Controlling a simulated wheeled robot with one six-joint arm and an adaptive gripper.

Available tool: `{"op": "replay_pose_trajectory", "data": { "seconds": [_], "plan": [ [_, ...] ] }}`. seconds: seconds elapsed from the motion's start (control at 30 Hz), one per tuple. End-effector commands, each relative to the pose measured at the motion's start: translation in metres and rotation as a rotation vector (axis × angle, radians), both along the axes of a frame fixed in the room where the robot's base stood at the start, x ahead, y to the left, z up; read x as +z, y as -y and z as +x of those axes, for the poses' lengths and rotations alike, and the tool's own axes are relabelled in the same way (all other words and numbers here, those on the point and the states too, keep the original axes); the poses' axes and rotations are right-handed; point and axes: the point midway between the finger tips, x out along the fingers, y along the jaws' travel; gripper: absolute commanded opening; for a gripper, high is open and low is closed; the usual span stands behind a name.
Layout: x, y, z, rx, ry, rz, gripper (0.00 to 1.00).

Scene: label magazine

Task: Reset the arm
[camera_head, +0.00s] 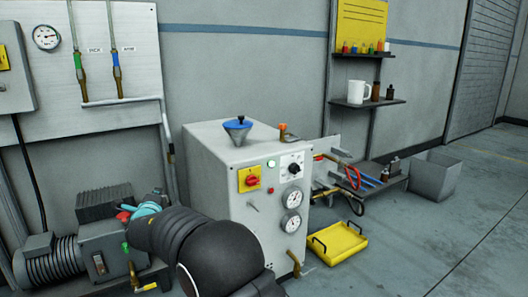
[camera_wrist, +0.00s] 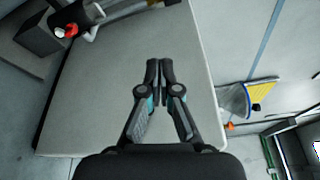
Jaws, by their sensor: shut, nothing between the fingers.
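My gripper (camera_wrist: 160,68) shows in the wrist view with its two dark fingers together at the tips and nothing between them. Behind the fingers is a broad plain grey surface (camera_wrist: 110,105); I cannot tell how far away it is. In the head view my dark arm reaches across the lower left, in front of the grey machine cabinet (camera_head: 228,175). I cannot make out the fingers there.
The cabinet carries a blue-topped funnel (camera_head: 237,129), a red-and-yellow switch (camera_head: 249,179) and two gauges. A motor unit (camera_head: 52,262) stands at the left. A yellow tray (camera_head: 338,242) and grey bin (camera_head: 434,174) are right. Open floor (camera_head: 460,240) lies at lower right.

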Motion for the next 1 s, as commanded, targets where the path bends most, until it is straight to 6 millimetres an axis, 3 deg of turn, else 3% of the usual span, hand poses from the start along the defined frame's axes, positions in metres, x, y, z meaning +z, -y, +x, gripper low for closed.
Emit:
{"op": "replay_pose_trajectory", "data": {
  "seconds": [0.3, 0.47, 0.57, 0.73, 1.0],
  "plan": [
    [-0.006, 0.012, 0.003, -0.063, -0.070, 0.251, 0.00],
    [-0.030, 0.028, 0.000, -0.153, -0.160, 0.457, 0.00],
    [-0.058, 0.046, -0.007, -0.252, -0.240, 0.631, 0.00],
    [-0.092, 0.103, -0.038, -0.547, -0.364, 1.079, 0.00],
    [-0.091, 0.234, -0.111, -1.134, -0.296, 1.835, 0.00]
  ]
}}
